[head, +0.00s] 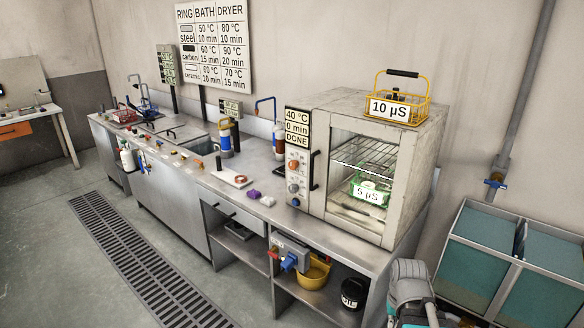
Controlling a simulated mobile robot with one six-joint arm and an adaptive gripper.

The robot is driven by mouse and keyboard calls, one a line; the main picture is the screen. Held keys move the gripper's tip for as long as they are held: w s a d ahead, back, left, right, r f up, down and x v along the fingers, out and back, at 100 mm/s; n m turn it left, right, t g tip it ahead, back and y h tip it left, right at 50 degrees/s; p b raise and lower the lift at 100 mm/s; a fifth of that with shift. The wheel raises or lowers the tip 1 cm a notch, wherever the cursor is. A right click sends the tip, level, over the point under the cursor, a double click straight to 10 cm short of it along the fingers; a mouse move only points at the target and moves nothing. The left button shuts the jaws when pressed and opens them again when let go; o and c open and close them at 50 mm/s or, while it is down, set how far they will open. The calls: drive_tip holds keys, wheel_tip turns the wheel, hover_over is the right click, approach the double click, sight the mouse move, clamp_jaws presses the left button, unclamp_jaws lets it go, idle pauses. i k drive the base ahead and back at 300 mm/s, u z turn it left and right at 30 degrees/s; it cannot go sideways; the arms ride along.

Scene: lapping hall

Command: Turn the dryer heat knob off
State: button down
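The dryer (420,165) is a worn beige cabinet with a glass front, standing at the right end of the metal bench. Its display (297,127) reads 40 °C, 0 min, DONE. Below the display, the control panel (298,160) carries an orange-red knob (293,165) and a grey knob (293,188) under it, with a small dial lower still. Labels are too small to read, so I cannot tell which is the heat knob or its setting. The door looks closed, with a dark handle (314,170). My gripper is not visible; part of my arm seems to show at the bottom right.
A green basket tagged 5 µS (368,194) sits inside the dryer. A yellow basket tagged 10 µS (390,108) stands on top. Teal-panelled bins (484,226) stand at right. The bench (268,212) holds small parts near the dryer. The floor in front is open, with a drain grate (130,255).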

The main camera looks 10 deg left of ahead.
sight(293, 165)
drive_tip(key=u, duration=0.45)
drive_tip(key=k, duration=0.55)
drive_tip(key=u, duration=0.95)
drive_tip(key=k, duration=0.85)
drive_tip(key=u, duration=0.45)
drive_tip(key=i, duration=1.65)
drive_tip(key=z, duration=1.05)
drive_tip(key=i, duration=0.6)
drive_tip(key=z, duration=0.4)
